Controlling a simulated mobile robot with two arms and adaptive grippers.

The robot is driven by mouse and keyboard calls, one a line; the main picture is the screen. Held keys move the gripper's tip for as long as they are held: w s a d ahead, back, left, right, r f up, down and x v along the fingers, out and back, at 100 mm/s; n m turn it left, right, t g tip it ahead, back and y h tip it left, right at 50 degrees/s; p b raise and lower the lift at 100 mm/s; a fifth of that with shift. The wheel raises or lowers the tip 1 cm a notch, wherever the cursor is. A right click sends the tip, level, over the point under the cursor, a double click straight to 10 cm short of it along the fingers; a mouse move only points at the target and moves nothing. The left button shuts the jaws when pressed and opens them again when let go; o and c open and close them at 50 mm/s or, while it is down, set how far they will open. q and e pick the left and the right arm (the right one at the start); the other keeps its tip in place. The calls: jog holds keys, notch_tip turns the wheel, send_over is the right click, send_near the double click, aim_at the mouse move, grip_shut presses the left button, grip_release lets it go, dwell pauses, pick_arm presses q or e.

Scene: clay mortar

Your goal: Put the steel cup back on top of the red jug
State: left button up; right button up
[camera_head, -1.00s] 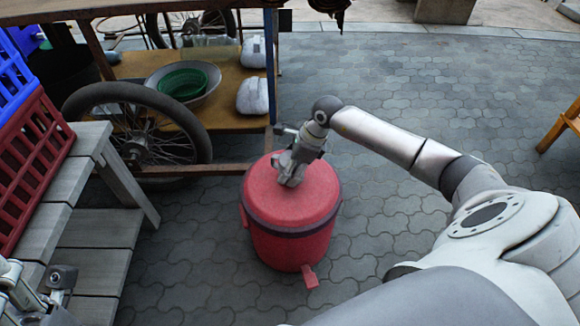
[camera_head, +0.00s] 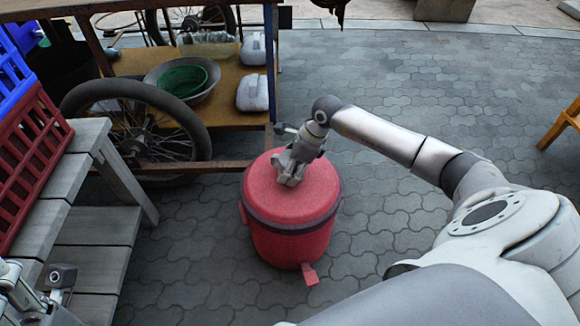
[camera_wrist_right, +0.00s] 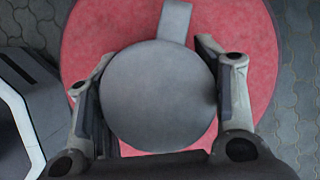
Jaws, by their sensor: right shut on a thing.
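The red jug (camera_head: 292,222) stands upright on the paving in the middle of the head view, with a flat red lid, a dark band and a spout low on its front. My right gripper (camera_head: 291,175) is over the lid. In the right wrist view the steel cup (camera_wrist_right: 160,95) is a grey disc with a flat handle, between the two fingers of my right gripper (camera_wrist_right: 160,105), which is shut on it. The red lid (camera_wrist_right: 85,45) is behind the cup; I cannot tell whether the cup touches it. My left gripper (camera_head: 38,290) is partly seen at the lower left edge.
A wooden bench (camera_head: 95,235) with red (camera_head: 35,150) and blue crates stands at the left. A cart with a wheel (camera_head: 140,135), a shelf and a green bowl (camera_head: 184,80) is behind the jug. Open paving (camera_head: 420,90) lies to the right.

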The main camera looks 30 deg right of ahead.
jog(key=shift+f+b, duration=0.45)
jog(key=shift+f, duration=0.1)
jog(key=o, duration=1.2)
jog(key=shift+o, duration=0.3)
jog(key=shift+o, duration=1.3)
